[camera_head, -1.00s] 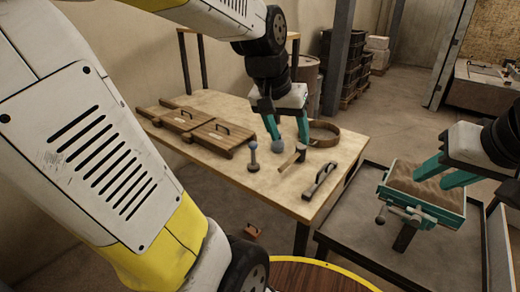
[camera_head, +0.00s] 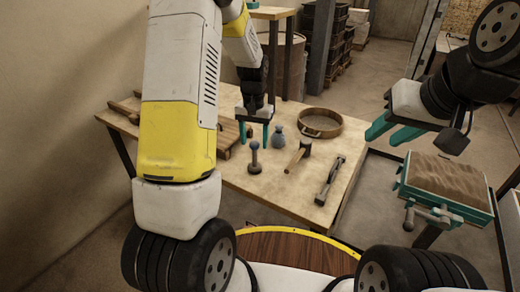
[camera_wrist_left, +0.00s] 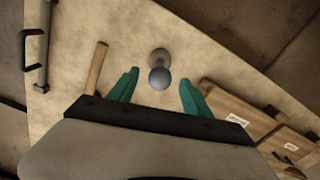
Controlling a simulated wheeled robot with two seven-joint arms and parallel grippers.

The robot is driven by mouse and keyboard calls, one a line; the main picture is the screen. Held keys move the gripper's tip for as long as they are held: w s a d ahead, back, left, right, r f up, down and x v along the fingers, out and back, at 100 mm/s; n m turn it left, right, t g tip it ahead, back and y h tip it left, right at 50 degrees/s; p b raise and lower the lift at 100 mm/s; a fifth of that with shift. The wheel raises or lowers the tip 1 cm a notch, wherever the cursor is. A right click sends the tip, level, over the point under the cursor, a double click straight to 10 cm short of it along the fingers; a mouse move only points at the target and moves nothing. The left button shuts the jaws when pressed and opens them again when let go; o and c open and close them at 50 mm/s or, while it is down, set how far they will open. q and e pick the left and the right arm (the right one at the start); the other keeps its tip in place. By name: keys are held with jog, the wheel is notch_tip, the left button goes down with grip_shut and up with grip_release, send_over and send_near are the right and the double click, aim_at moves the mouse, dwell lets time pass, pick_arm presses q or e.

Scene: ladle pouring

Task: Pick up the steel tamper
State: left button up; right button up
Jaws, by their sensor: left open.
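The steel tamper (camera_head: 254,160) stands upright on the wooden table, with a grey round base and a blue-grey ball knob. My left gripper (camera_head: 253,141) is open and empty, pointing down close to the tamper. In the left wrist view the tamper (camera_wrist_left: 159,58) shows between and just beyond the two teal fingers, with no visible contact. My right gripper (camera_head: 392,130) is open and empty, to the right of the table near the sand box.
A sand-filled teal box (camera_head: 449,180) stands at the right.

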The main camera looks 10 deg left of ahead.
pick_arm(q)
send_over(255, 166)
jog(key=f, duration=0.4)
jog(key=w+f, duration=0.1)
jog(key=f, duration=0.1)
jog(key=shift+a+f, duration=0.1)
jog(key=shift+a, duration=0.1)
grip_shut()
